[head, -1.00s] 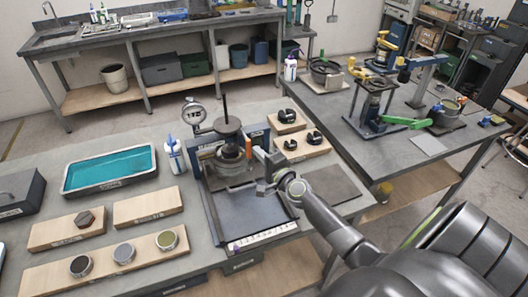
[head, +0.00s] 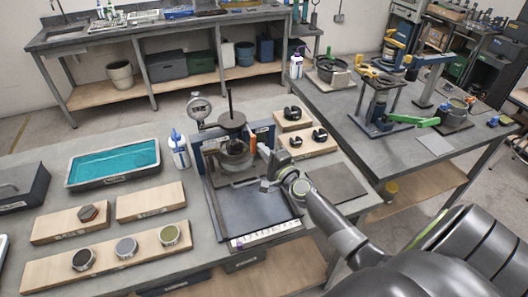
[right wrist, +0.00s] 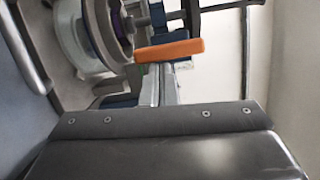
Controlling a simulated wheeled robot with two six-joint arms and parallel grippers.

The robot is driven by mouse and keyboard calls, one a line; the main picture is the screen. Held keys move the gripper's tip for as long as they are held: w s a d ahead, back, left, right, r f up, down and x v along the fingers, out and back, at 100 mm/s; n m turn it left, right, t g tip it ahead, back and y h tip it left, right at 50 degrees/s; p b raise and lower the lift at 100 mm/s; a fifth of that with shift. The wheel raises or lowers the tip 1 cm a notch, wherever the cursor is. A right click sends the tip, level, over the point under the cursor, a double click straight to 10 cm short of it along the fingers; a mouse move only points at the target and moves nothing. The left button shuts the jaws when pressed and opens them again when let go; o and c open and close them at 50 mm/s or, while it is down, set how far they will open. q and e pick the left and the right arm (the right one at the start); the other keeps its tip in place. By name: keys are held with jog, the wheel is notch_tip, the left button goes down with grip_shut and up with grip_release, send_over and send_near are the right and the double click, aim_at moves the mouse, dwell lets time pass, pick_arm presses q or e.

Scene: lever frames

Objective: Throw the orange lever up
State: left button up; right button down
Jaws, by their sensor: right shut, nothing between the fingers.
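The orange lever (head: 253,143) stands roughly upright at the right side of the press-like fixture (head: 235,150) on the near bench. In the right wrist view the orange lever (right wrist: 170,50) lies across the picture, just beyond my fingertips. My right gripper (head: 266,160) is shut and empty, close beside the lever on its right. In the right wrist view my gripper's grey fingers (right wrist: 160,85) point up toward the lever's underside. I cannot tell whether they touch it. My left gripper is not in view.
A teal-filled tray (head: 112,163) and a white bottle (head: 178,150) stand left of the fixture. Another board with dark knobs (head: 320,135) is behind my gripper. A dark plate (head: 338,184) lies to the right.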

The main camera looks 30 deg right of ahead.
jog(key=shift+a+f+m+b, duration=0.15)
jog(key=shift+m+b, duration=0.25)
jog(key=m+b, duration=0.1)
jog(key=m, duration=0.1)
jog(key=a+m+t+b, duration=0.1)
jog(key=m+b, duration=0.1)
jog(key=a+m+b, duration=0.1)
jog(key=shift+w+f+m+t+h+b, duration=0.3)
jog(key=shift+f+m+b, duration=0.05)
jog(key=shift+f+m, duration=0.05)
jog(key=shift+w+a+r+m+h+b, duration=0.15)
jog(key=shift+a+r+m+h+b, duration=0.45)
jog(key=shift+m, duration=1.6)
jog(key=shift+w+a+r+m+h+b, duration=0.15)
jog(key=shift+a+m+h+b, duration=0.45)
jog(key=shift+m, duration=1.6)
jog(key=shift+w+a+r+m+h+b, duration=0.25)
jog(key=shift+a+m+h, duration=0.6)
jog(key=shift+m, duration=1.35)
jog(key=shift+s+d+r, duration=0.1)
jog(key=shift+d+r, duration=0.05)
